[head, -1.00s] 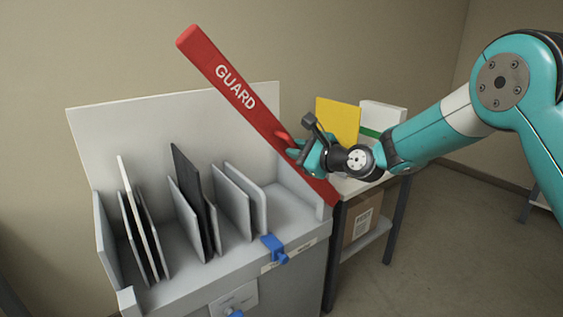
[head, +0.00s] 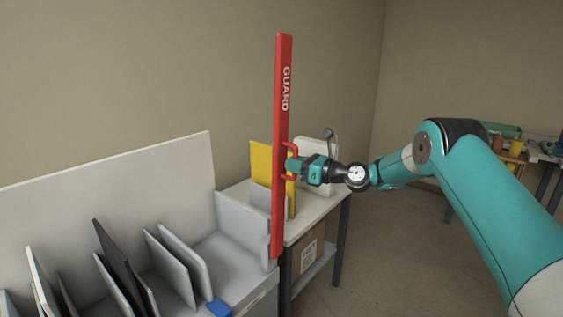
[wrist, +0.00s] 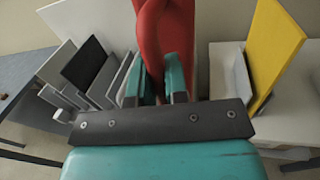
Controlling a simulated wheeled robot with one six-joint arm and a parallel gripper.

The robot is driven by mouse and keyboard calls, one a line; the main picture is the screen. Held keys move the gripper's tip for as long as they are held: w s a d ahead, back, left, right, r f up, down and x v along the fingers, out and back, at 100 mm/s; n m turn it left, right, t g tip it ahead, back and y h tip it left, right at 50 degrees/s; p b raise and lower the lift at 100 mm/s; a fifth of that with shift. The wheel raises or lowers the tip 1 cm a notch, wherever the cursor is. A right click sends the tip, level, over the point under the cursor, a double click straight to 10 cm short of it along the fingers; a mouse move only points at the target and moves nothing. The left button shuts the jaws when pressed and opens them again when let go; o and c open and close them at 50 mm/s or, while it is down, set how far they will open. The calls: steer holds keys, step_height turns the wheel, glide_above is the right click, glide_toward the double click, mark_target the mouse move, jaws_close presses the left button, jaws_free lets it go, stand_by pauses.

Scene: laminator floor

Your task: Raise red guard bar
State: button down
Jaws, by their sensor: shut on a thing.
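The red guard bar (head: 282,130), lettered GUARD, stands upright in the head view. Its lower end is at the right end of the grey laminator housing (head: 240,218). A small red handle (head: 291,147) sticks out from its right side. My gripper (head: 292,168) is shut on this handle, reaching in from the right. In the wrist view the red handle (wrist: 152,45) runs down between the two teal fingers of my gripper (wrist: 155,82), with the bar (wrist: 180,30) behind it. The exact contact is partly hidden.
Several grey, black and white panels (head: 120,275) stand in the housing at left. A side table (head: 312,212) at right holds a yellow panel (head: 262,165) and a white item (head: 318,158), with a cardboard box (head: 308,248) below. Floor at right is open before a far bench.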

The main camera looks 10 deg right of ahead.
steer(key=shift+w+d+m, duration=0.3)
steer(key=shift+w+d, duration=0.15)
steer(key=shift+d, duration=0.1)
steer(key=shift+d, duration=0.1)
steer(key=c, duration=1.1)
jaws_free()
steer(key=shift+w+d+f, duration=0.15)
steer(key=b+v, duration=1.7)
steer(key=b, duration=0.4)
steer(key=shift+s+f, duration=0.15)
steer(key=shift+s, duration=0.1)
